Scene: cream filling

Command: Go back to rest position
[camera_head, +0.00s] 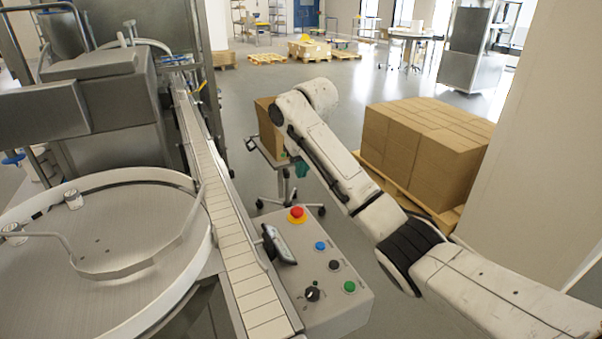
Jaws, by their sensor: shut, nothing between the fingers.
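My white arm reaches in from the lower right. It bends at a dark joint and runs up and left to a rounded white end near the picture's centre. My gripper cannot be made out; the fingers do not show past the arm's end. The arm hangs above the floor, to the right of the control box (323,267), and hides part of what lies behind it.
The control box has a red stop button (297,213). Behind my arm stands a wheeled stand with a carton (268,127). Stacked cartons (425,140) on a pallet stand right, near a pillar (545,130).

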